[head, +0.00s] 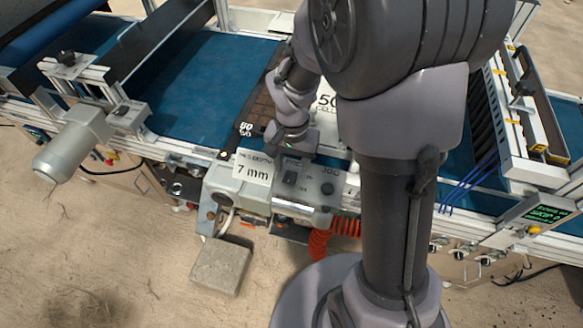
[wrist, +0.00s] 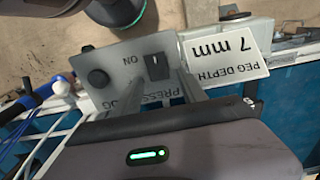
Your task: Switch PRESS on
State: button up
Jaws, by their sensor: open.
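The PRESS switch (head: 290,178) is a small black switch on a grey control panel (head: 309,192). In the wrist view, which shows the panel upside down, the PRESS switch (wrist: 157,66) has an ON mark beside it and the PRESS lettering partly hidden by a finger. I cannot tell which way the switch is set. My gripper (head: 291,142) is just behind the switch in the head view, pointing down at the panel. In the wrist view my gripper (wrist: 140,88) is open and empty, its two fingers apart at the panel's lettered edge. Contact is not clear.
A round black JOG knob (head: 327,188) sits right of the switch and also shows in the wrist view (wrist: 98,77). A "PEG DEPTH 7 mm" sign (head: 253,172) stands left of it. A blue conveyor belt (head: 200,85) lies behind. A stone block (head: 221,267) lies on the ground.

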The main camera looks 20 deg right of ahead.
jog(key=shift+f, duration=0.1)
grip_shut()
jog(key=b, duration=0.2)
jog(key=t+h+b, duration=0.1)
jog(key=b, duration=0.1)
jog(key=shift+s+a+f, duration=0.15)
jog(key=shift+a+f, duration=0.1)
jog(key=shift+f, duration=0.15)
jog(key=t+b, duration=0.1)
jog(key=b, duration=0.2)
jog(key=shift+s+a, duration=0.1)
jog(key=shift+s, duration=0.05)
jog(key=b, duration=0.2)
jog(key=t+h+b, duration=0.1)
jog(key=shift+s+a+r+b, duration=0.1)
jog(key=shift+s+r+b, duration=0.05)
jog(key=shift+s+b, duration=0.2)
jog(key=shift+s+r+t+h+b, duration=0.1)
jog(key=shift+r+t+h+b, duration=0.3)
jog(key=shift+b, duration=0.2)
jog(key=shift+r, duration=0.1)
grip_release()
